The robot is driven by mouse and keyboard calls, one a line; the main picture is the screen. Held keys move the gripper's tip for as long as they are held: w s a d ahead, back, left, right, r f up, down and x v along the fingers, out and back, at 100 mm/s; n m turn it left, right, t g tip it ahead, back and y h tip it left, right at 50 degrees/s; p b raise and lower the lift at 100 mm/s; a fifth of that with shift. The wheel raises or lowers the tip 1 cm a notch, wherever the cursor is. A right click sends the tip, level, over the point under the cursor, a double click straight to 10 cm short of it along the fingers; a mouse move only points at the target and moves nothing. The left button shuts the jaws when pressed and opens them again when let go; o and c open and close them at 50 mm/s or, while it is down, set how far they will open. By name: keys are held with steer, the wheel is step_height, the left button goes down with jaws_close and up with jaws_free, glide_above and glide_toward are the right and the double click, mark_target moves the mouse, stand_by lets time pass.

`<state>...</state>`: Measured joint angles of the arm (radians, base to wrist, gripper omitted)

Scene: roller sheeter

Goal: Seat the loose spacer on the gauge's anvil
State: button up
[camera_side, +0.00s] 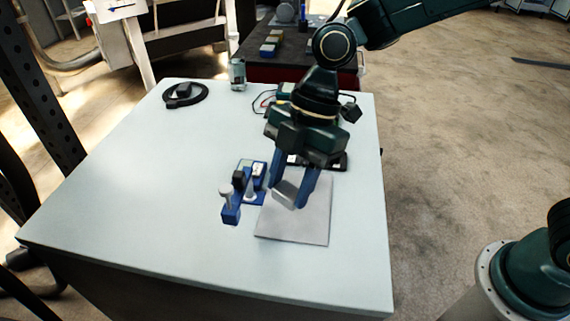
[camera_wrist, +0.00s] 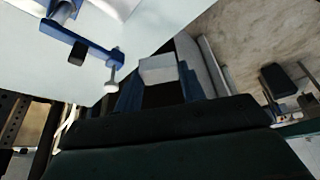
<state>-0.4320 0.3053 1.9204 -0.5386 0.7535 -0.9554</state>
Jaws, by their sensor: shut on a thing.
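The loose spacer is a pale grey block (camera_side: 285,194) held between the blue fingers of my gripper (camera_side: 288,189). In the wrist view the spacer (camera_wrist: 157,68) sits between the fingertips, its pale face showing. My gripper points down over the grey sheet; the gap beneath the spacer is hard to judge. The gauge (camera_side: 231,213) is a blue device with pale posts, just left of my gripper and apart from the spacer. In the wrist view the gauge (camera_wrist: 88,41) shows a blue bar and a pale pin with a round end. I cannot tell which part is its anvil.
A grey square sheet (camera_side: 306,224) lies beneath my gripper on the pale table (camera_side: 130,190). A black ring-shaped object (camera_side: 186,95) and a glass-like cylinder (camera_side: 237,74) stand at the back. A dark device lies behind my gripper. The table's left side is clear.

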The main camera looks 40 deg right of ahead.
steer(key=w+d+f+m+t+h, duration=0.1)
steer(key=w+d+f+m+t, duration=0.3)
steer(key=w+d+f+m, duration=0.3)
steer(key=w+d+m, duration=0.1)
steer(key=m, duration=0.3)
steer(key=shift+d+f+m, duration=0.3)
steer(key=shift+d+f, duration=0.05)
steer(key=shift+f, duration=0.05)
steer(key=shift+f, duration=0.15)
steer(key=shift+f, duration=2.4)
steer(key=shift+s+f, duration=0.1)
steer(key=shift+f, duration=0.95)
stand_by(0.4)
steer(key=o, duration=1.6)
steer(key=shift+c, duration=0.2)
